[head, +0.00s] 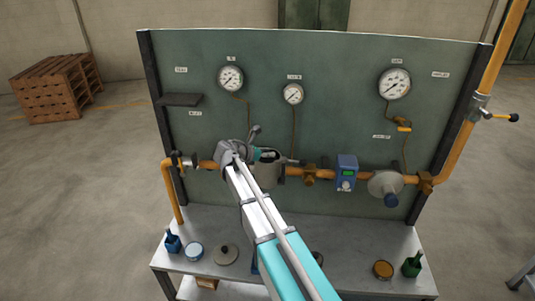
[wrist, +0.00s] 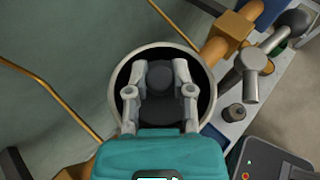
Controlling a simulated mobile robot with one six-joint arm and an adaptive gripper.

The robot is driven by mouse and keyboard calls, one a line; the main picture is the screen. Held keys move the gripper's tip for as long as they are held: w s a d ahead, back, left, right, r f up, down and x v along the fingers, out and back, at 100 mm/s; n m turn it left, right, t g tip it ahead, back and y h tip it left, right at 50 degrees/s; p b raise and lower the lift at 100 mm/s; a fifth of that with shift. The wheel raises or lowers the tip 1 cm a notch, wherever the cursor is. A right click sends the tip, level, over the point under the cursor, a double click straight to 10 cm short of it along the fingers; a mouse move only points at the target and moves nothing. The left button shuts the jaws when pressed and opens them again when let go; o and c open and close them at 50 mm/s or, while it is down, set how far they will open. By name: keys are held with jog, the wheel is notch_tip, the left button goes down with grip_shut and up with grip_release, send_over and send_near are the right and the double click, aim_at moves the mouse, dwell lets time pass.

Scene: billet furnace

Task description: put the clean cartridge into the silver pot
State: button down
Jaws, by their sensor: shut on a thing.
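The silver pot (head: 266,176) is a grey cylinder on the orange pipe line at the middle of the panel. Its pale round rim (wrist: 118,82) and dark inside show in the wrist view. My gripper (wrist: 159,75) is over the pot's open mouth, its two grey fingers shut on a dark round cartridge (wrist: 160,98). The cartridge appears within the rim's outline; how deep it sits, I cannot tell. In the head view my gripper (head: 270,155) is at the pot's top, and the cartridge is too small to make out clearly.
A blue meter (head: 346,172) and a grey round regulator (head: 385,184) sit on the pipe to the right. On the bench are a grey knobbed disc (head: 225,256), a blue bottle (head: 172,243), a light-topped tin (head: 194,251), an orange-topped tin (head: 383,270) and a green bottle (head: 411,266).

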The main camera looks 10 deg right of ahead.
jog(key=shift+f+b, duration=0.55)
jog(key=shift+f, duration=0.05)
jog(key=shift+c, duration=2.4)
grip_release()
jog(key=shift+r, duration=0.25)
jog(key=shift+r+p, duration=0.45)
jog(key=shift+p, duration=0.25)
jog(key=shift+s+a+r, duration=0.15)
jog(key=shift+a+r, duration=0.05)
jog(key=shift+a, duration=0.05)
jog(key=p+v, duration=0.4)
jog(key=v, duration=0.7)
